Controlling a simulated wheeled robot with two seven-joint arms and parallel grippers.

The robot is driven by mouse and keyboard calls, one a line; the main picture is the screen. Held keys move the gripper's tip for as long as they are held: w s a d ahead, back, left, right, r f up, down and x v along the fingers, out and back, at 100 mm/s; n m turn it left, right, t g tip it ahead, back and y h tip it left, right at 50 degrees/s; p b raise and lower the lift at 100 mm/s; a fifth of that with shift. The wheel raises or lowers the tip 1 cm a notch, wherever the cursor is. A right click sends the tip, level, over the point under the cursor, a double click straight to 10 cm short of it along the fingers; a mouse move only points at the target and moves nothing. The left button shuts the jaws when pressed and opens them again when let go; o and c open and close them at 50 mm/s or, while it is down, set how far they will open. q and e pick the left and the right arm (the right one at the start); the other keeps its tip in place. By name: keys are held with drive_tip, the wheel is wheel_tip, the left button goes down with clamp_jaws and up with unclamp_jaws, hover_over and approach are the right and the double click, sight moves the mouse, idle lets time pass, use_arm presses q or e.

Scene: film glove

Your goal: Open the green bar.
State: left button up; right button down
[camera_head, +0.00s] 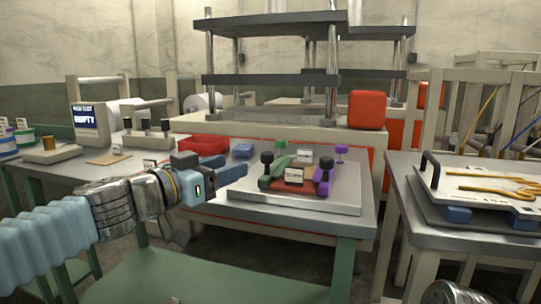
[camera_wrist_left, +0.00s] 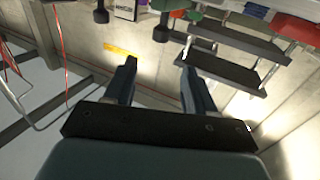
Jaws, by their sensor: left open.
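The green bar (camera_head: 274,174) lies on the left side of a pale plate (camera_head: 290,199) on the middle table. Dark knobs (camera_wrist_left: 162,29) show at that view's top. My right gripper does not show.
A press frame (camera_head: 270,82) stands behind the plate. A red tray (camera_head: 203,144) and a small blue block (camera_head: 242,150) lie behind my left gripper. A red cushion-like block (camera_head: 364,109) sits at the back right. Another table (camera_head: 399,197) stands at right.

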sight(263, 156)
use_arm(q)
drive_tip(key=p+x, duration=0.2)
drive_tip(key=x, duration=1)
drive_tip(key=shift+w+d+f, duration=0.1)
drive_tip(key=shift+w+d, duration=0.05)
drive_tip(key=shift+w, duration=0.1)
drive_tip(key=shift+c, duration=0.3)
clamp_jaws()
